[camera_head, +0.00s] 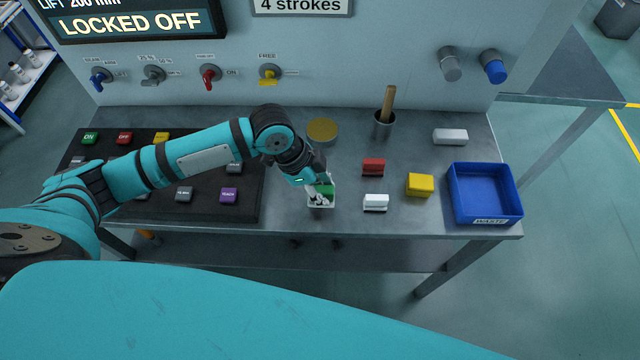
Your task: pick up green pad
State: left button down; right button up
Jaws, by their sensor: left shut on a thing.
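The green pad (327,190) is near the front edge of the grey metal bench, in the middle of the picture. My left gripper (322,192) reaches down from the left and is shut on it. The fingers cover part of the pad. A pale, box-like part (320,205) shows just below the fingers; I cannot tell whether the pad rests on it or is lifted clear. My right gripper is out of view.
To the right are a red pad (373,165), a white pad (375,202), a yellow block (420,185) and a blue waste bin (486,192). A brass disc (322,130) and a cup with a wooden handle (384,122) stand behind. A dark button panel (245,205) lies left.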

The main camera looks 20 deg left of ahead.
pick_arm(q)
jog(key=s+d+r+b, duration=0.1)
jog(key=s+d, duration=0.4)
jog(key=s, duration=0.7)
jog(key=shift+s+r+b, duration=0.2)
jog(key=shift+b, duration=0.2)
